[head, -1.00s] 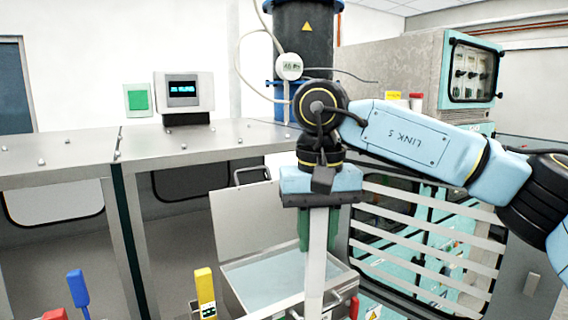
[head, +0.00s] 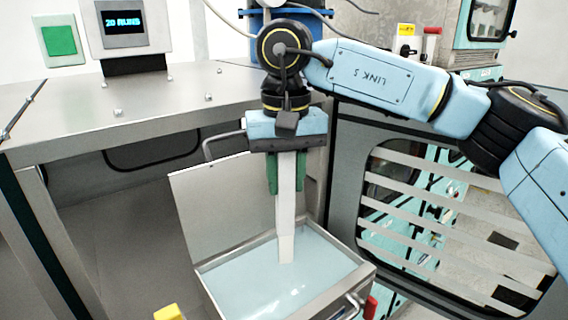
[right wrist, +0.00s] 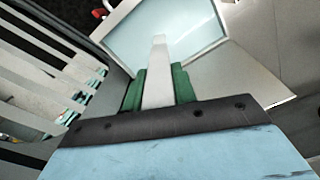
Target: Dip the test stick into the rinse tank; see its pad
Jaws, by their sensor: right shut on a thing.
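My right gripper (head: 286,172) is shut on the white test stick (head: 287,205), which hangs down upright between its green fingers. The stick's lower end shows against the pale blue liquid of the open rinse tank (head: 208,290); I cannot tell for sure whether the tip touches the liquid. No coloured pad shows on the faces of the stick in view. In the right wrist view the stick (right wrist: 158,75) points from the green fingers (right wrist: 160,92) toward the tank (right wrist: 118,14). My left gripper is not in view.
The tank's raised lid (head: 215,215) stands behind it, below a steel bench (head: 150,115). A display (head: 124,22) and a green panel (head: 58,40) stand at the back left. A slatted window (head: 450,225) lies to the right. A yellow handle (head: 168,313) is at the bottom edge.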

